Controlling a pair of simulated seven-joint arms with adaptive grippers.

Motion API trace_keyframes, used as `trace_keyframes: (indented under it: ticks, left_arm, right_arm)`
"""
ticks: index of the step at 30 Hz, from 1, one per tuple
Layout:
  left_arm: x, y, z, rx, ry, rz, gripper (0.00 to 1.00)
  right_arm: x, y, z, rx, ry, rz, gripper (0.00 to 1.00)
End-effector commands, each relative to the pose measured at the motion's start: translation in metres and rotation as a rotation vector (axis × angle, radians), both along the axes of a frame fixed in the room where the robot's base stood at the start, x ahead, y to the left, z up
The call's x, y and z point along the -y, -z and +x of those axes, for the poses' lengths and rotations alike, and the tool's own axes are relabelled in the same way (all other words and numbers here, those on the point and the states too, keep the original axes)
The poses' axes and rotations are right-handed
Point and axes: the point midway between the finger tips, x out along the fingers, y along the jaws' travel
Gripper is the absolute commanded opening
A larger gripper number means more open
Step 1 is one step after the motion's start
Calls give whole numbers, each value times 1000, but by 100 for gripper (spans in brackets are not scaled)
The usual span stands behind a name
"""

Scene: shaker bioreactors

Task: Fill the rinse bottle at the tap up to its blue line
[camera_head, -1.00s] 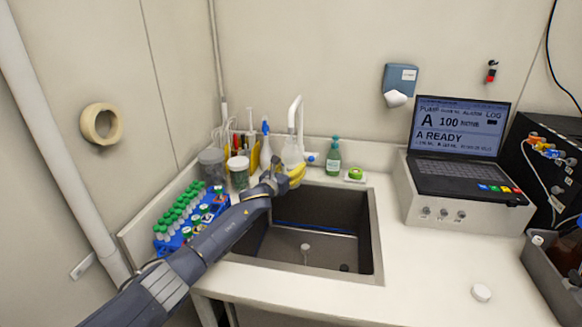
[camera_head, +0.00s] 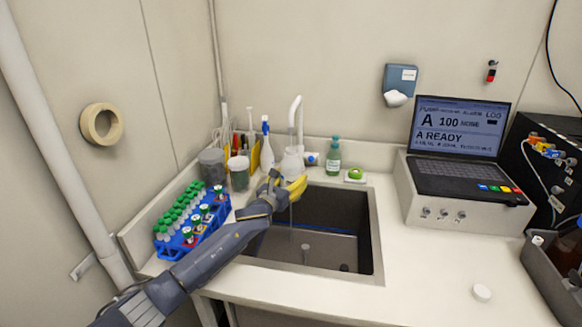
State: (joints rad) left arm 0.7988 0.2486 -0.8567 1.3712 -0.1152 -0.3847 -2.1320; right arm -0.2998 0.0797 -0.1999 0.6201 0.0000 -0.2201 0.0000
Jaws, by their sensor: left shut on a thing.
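The blue line and the water level cannot be made out. A faint thin streak shows below the gripper over the basin; I cannot tell whether it is water. A blue tap lever (camera_head: 311,158) is right of the spout. My right gripper is not in view.
The counter right of the sink is mostly clear.

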Motion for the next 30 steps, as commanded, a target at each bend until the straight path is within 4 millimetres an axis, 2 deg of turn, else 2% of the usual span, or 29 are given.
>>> trace_keyframes:
  ticks: [4,17,30]
  left_arm:
    - [0,-2,-7,3,1,-1,21]
    - [0,-2,-11,3,1,-1,21]
    - [0,-7,-39,4,1,-2,21]
  right_arm:
    - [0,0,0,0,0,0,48]
    - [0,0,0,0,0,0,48]
    - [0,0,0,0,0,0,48]
